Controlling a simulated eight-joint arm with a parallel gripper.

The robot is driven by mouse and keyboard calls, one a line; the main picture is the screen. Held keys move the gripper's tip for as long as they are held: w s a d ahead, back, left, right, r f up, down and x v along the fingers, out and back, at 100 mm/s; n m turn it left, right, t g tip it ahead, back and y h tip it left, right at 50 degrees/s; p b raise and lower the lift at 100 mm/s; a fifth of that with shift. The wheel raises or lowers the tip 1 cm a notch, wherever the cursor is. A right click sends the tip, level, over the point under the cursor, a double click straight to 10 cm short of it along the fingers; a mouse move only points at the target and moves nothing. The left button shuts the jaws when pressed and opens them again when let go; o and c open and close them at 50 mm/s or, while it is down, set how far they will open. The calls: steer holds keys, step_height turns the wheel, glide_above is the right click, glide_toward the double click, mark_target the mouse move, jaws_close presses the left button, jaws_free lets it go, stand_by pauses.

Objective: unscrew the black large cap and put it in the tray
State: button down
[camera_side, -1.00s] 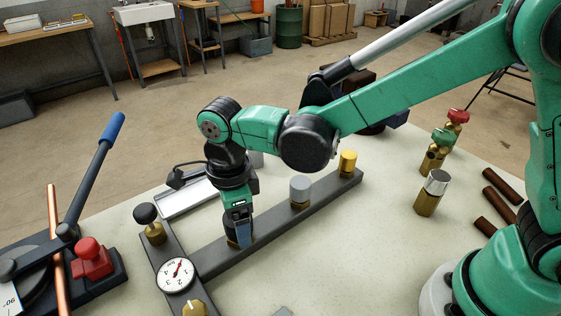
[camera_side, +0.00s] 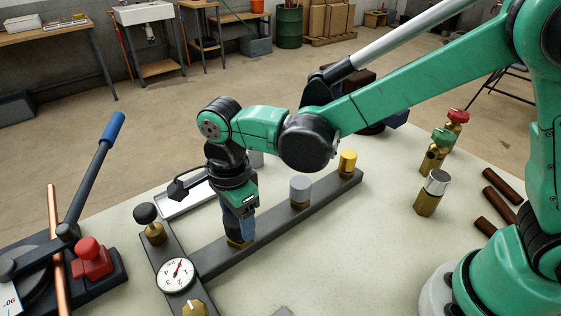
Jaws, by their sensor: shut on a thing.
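My gripper (camera_side: 239,230) points down over the grey rail (camera_side: 277,220), shut on the black large cap, which its fingers largely hide. A brass fitting (camera_side: 240,244) shows just below the fingertips. I cannot tell how far the cap is unscrewed. The pale shallow tray (camera_side: 178,208) lies on the table behind the gripper, partly hidden by my wrist.
A grey cap (camera_side: 300,188) and a yellow cap (camera_side: 348,162) stand farther right along the rail. A black-topped brass fitting (camera_side: 147,214) and a dial gauge (camera_side: 175,275) stand to the left. A pipe bender (camera_side: 92,258) is at far left.

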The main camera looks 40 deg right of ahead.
steer(key=n, duration=0.5)
steer(key=shift+n, duration=0.4)
steer(key=n, duration=1.8)
steer(key=shift+r, duration=2.6)
steer(key=w+d+r+m, duration=0.1)
steer(key=d+r+m, duration=0.25)
steer(key=d, duration=0.55)
steer(key=w+d+r+m, duration=0.2)
steer(key=d+r+m, duration=0.15)
steer(key=d, duration=0.65)
step_height(320, 180, up, 3)
steer(key=n, duration=0.7)
glide_above(310, 243)
step_height(310, 243, down, 20)
